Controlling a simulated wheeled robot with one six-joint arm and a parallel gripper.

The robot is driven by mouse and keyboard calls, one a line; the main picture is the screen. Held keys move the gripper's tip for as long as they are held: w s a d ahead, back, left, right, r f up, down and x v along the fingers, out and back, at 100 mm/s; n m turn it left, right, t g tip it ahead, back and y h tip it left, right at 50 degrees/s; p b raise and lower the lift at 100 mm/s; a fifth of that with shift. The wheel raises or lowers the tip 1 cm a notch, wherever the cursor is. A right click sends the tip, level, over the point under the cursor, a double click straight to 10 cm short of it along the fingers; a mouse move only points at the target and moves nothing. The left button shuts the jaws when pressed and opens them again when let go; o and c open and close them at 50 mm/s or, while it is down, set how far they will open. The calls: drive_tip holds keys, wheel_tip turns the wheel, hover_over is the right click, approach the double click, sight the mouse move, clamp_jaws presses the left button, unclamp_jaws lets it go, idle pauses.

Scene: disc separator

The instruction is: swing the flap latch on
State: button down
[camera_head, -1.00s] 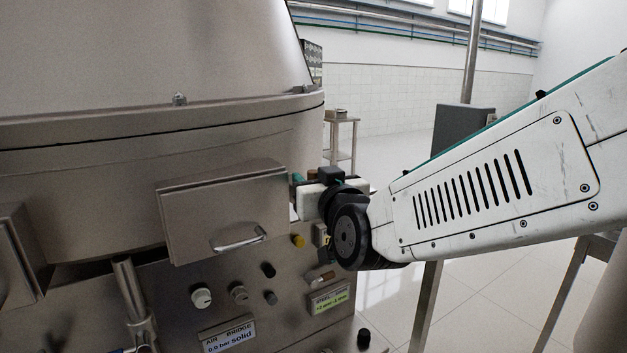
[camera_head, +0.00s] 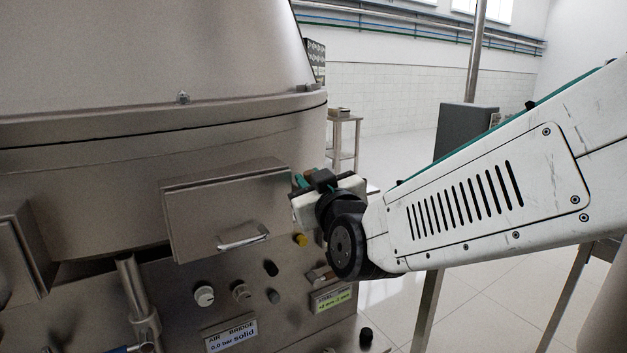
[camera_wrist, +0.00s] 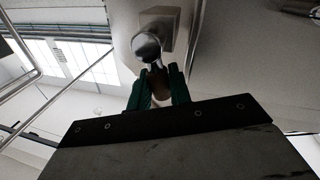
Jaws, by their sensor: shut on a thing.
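The flap latch shows in the wrist view as a round metal knuckle (camera_wrist: 147,46) on a small mounting block, with a short brown grip (camera_wrist: 160,84) reaching toward my gripper. My gripper (camera_wrist: 160,80) has its green fingers shut on either side of this brown grip. In the head view my gripper (camera_head: 299,184) is at the right side of the steel machine (camera_head: 90,195), just right of the box-shaped cover with a handle (camera_head: 225,212). My wrist and the machine's edge hide the latch there, so its exact angle cannot be told.
A small table (camera_head: 343,140) stands behind and a grey box on a post (camera_head: 465,128) at the right. Open floor lies between them.

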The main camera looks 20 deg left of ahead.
drive_tip(key=c, duration=1.3)
unclamp_jaws()
drive_tip(key=shift+c, duration=0.2)
drive_tip(key=shift+w, duration=0.1)
drive_tip(key=m, duration=0.3)
drive_tip(key=shift+w+d+r+h, duration=0.15)
drive_tip(key=shift+w+d+h, duration=0.25)
drive_tip(key=v, duration=0.8)
drive_tip(key=s+d+f+m+g+h, duration=0.1)
drive_tip(key=d+f+g+h, duration=0.2)
drive_tip(key=d, duration=0.9)
drive_tip(key=s+d+f+m+g+h, duration=0.2)
drive_tip(key=d+f+g+h, duration=0.1)
drive_tip(key=d, duration=1)
drive_tip(key=shift+s+f+g+h, duration=0.15)
drive_tip(key=shift+f+g+h, duration=0.25)
drive_tip(key=shift+f+h, duration=0.55)
